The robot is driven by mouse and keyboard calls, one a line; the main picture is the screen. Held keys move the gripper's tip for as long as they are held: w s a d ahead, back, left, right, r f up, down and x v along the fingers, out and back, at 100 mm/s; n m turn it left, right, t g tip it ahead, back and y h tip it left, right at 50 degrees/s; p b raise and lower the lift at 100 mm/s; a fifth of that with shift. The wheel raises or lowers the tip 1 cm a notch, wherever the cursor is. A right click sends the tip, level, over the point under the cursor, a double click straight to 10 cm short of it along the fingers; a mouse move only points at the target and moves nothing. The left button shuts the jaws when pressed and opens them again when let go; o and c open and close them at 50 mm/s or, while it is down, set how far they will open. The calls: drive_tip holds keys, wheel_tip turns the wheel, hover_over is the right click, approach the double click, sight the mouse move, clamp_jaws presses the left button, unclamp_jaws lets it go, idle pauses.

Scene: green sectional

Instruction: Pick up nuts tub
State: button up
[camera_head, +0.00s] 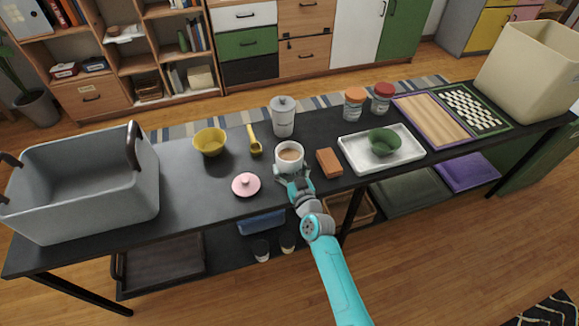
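A white round tub (290,152) with tan-brown contents, open at the top, stands upright near the front edge of the black table; it looks like the nuts tub, though no label is readable. My gripper (292,178) is at the tub's near side, low down, with its fingers spread toward the left and right of the tub's lower wall. I cannot tell whether the fingers touch or grip it. The tub's lower front is partly hidden by my gripper. A pink lid (245,185) with a knob lies on the table to the left.
Behind are a grey-white canister (283,116), a yellow scoop (254,142) and a yellow bowl (209,141). A grey crate (90,204) stands far left.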

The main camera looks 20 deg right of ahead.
drive_tip(key=shift+s+r, duration=0.1)
drive_tip(key=shift+r, duration=0.1)
drive_tip(key=shift+s+r, duration=0.55)
drive_tip(key=s+r, duration=0.2)
drive_tip(key=s, duration=0.2)
drive_tip(key=s+r, duration=0.2)
drive_tip(key=s, duration=0.2)
drive_tip(key=s+r, duration=0.2)
drive_tip(key=s, duration=0.2)
drive_tip(key=shift+s+d+r, duration=0.25)
drive_tip(key=shift+s+r, duration=0.05)
